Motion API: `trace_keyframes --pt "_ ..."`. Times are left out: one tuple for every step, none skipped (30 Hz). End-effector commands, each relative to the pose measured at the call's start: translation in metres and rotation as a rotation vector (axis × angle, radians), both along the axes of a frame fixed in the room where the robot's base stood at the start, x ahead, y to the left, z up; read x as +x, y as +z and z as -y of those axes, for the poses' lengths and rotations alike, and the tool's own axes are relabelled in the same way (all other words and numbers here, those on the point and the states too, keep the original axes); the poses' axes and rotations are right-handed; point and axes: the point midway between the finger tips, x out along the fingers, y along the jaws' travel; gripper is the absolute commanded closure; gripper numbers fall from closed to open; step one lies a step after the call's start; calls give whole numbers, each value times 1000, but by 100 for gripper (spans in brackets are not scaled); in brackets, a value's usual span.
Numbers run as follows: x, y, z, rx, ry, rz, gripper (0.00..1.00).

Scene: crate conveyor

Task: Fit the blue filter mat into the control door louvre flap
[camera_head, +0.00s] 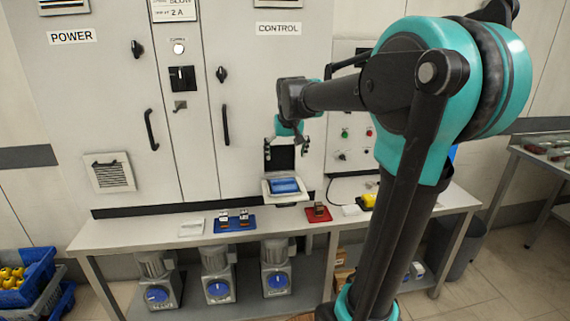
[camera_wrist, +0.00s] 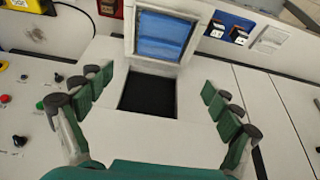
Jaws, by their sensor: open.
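The control door louvre flap (camera_head: 270,196) is folded down below a dark square opening in the CONTROL door. Its pale frame also shows in the wrist view (camera_wrist: 130,48). The blue filter mat (camera_head: 284,186) lies inside the flap's frame; it fills most of it in the wrist view (camera_wrist: 163,38). I cannot tell whether every edge is fully seated. The black opening (camera_wrist: 148,96) is empty in the wrist view. My gripper (camera_head: 287,152) is open and empty in front of the opening, above the mat. Its green-padded fingers (camera_wrist: 157,88) are spread wide, apart from the mat.
A bench (camera_head: 130,234) runs below the cabinet. It carries a blue tray (camera_head: 234,229) with small parts, a red tray (camera_head: 319,219), a white piece (camera_head: 190,227) and a yellow object (camera_head: 369,201). A POWER louvre (camera_head: 110,172) is at left. Door handles stick out.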

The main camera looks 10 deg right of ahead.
Motion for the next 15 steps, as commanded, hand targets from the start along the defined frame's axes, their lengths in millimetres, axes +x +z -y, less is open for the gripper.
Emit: trace_keyframes --pt "-2 4 0 0 0 0 9" --pt "-3 6 0 0 0 0 9" --pt "-4 8 0 0 0 0 9" --pt "-4 9 0 0 0 0 9" --pt "-4 9 0 0 0 0 9" --pt "-4 10 0 0 0 0 9" --pt "-5 9 0 0 0 0 9" --pt "-7 7 1 0 0 0 9" --pt "-11 2 2 0 0 -1 9" --pt "-16 -4 4 0 0 -1 9" --pt "-24 -13 6 -1 0 -2 9" --pt "-36 -26 9 -1 -1 -4 9" --pt "-47 -39 12 -1 -1 -5 9" --pt "-60 -53 15 0 -2 -6 9" --pt "-80 -73 19 1 -3 -8 9"
